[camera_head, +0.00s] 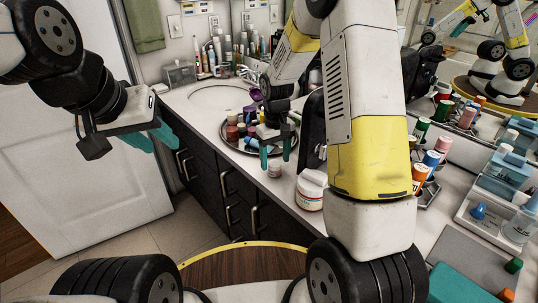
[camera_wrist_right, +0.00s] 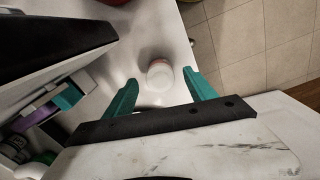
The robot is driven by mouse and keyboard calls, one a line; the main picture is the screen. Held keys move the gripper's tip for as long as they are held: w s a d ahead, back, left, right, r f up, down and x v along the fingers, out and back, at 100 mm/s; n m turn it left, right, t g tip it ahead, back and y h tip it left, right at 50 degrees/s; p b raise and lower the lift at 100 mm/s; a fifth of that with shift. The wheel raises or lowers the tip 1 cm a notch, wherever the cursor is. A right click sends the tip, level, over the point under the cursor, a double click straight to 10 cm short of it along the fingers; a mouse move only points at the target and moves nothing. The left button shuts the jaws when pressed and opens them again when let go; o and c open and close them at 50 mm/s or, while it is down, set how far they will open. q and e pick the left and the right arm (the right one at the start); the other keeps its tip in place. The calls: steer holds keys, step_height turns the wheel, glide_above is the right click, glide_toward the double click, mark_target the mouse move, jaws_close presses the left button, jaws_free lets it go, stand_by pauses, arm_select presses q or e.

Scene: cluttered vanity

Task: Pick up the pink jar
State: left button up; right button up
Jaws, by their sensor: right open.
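A small jar (camera_head: 275,171) with a pale pinkish-white look stands upright on the white counter near its front edge, just below my right gripper (camera_head: 275,158). In the right wrist view the jar (camera_wrist_right: 160,74) is seen from above, its lid white with a faint pink side. My right gripper (camera_wrist_right: 160,82) is open, with its teal fingers on either side of the jar in that view; contact cannot be told. My left gripper (camera_head: 164,150) hangs empty and open at the left, away from the counter.
A larger white tub (camera_head: 310,189) stands close to the right of the small jar. A round tray (camera_head: 262,151) with several bottles lies behind. A sink (camera_head: 215,96) is at the back left. Several tubes and bottles crowd the right side. A mirror is behind them.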

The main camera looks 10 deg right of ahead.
mark_target(275, 163)
step_height(275, 163, down, 3)
steer(key=shift+s+f, duration=0.1)
steer(key=shift+f, duration=0.05)
steer(key=shift+c, duration=0.5)
jaws_close()
